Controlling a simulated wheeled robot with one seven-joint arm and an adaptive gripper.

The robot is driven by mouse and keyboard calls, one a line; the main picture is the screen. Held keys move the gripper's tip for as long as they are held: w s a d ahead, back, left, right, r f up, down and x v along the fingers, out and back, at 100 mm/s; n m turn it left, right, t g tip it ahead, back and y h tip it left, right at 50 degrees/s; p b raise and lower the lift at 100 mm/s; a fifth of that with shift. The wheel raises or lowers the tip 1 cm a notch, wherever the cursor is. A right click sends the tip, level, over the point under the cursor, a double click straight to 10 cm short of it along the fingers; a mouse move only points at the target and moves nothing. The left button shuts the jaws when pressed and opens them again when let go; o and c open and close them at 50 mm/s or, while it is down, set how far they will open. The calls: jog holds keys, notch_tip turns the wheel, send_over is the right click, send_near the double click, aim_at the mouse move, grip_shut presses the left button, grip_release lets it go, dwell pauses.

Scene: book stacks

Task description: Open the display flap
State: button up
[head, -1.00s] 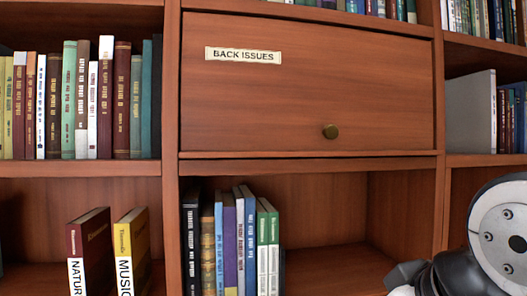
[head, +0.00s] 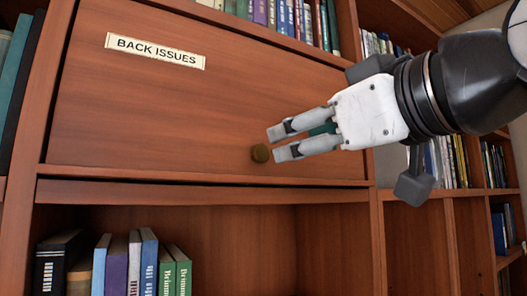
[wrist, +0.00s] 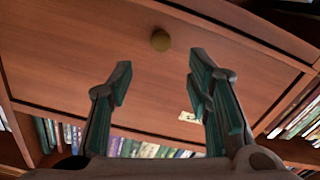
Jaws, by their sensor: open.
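The display flap (head: 190,100) is a closed reddish wooden panel with a "BACK ISSUES" label (head: 155,49) at its upper left. In the wrist view the flap (wrist: 100,45) fills the middle, with the knob (wrist: 161,40) beyond and between the fingertips. My gripper (head: 273,142) is open and empty, just right of the knob in the head view, with its fingers pointing left. It also shows in the wrist view (wrist: 160,75). The exact gap between fingertips and knob is hard to tell.
An open shelf below the flap holds several upright books (head: 148,262). More books (head: 290,18) stand on the shelf above. Wooden uprights and further shelves with books (head: 445,160) lie to the right. The space in front of the flap's left half is clear.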

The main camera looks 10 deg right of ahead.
aim_at(263, 152)
jog(key=p+x, duration=0.1)
jog(key=x, duration=0.9)
jog(key=shift+w+a, duration=0.1)
jog(key=shift+c, duration=0.2)
grip_shut()
